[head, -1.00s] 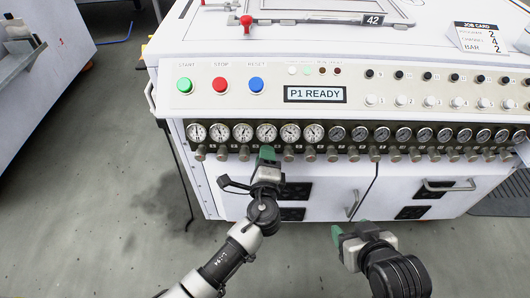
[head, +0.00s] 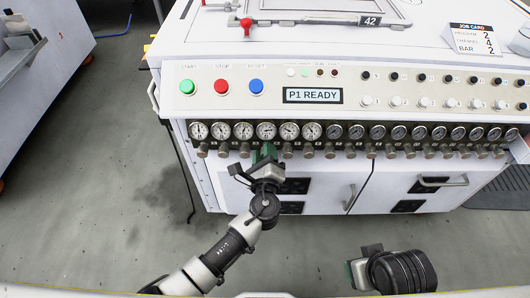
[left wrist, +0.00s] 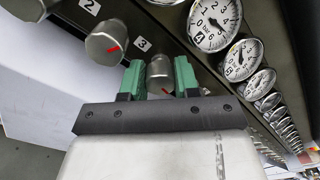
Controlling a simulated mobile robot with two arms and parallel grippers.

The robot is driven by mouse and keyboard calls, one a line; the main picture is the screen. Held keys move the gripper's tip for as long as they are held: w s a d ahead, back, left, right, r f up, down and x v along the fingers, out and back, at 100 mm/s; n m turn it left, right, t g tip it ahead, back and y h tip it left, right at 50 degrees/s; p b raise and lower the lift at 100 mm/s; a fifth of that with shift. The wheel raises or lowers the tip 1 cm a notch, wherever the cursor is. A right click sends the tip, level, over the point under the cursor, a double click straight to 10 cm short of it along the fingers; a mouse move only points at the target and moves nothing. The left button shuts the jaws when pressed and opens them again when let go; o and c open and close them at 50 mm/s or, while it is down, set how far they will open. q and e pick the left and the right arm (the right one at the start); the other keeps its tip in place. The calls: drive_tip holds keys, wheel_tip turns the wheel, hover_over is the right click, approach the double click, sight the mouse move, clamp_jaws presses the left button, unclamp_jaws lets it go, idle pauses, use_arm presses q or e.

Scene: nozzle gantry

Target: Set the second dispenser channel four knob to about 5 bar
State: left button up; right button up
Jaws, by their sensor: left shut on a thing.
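The dispenser front carries a row of round pressure gauges with a grey knob under each. My left gripper (head: 264,150) is at the fourth knob from the left, below the fourth gauge (head: 266,131). The held knob is mostly hidden in the head view.
A display (head: 313,96) reads P1 READY. Green, red and blue buttons (head: 221,87) sit left of it. A job card (head: 473,39) seems to read program 2, channel 4, bar 2. Neighbouring knobs (left wrist: 108,42) stand close to the held one. Cabinet doors (head: 410,188) are below.

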use_arm(q)
drive_tip(key=shift+f, duration=0.15)
drive_tip(key=o, duration=0.6)
drive_tip(key=shift+o, duration=0.2)
drive_tip(key=s+p, duration=0.1)
drive_tip(key=s, duration=1)
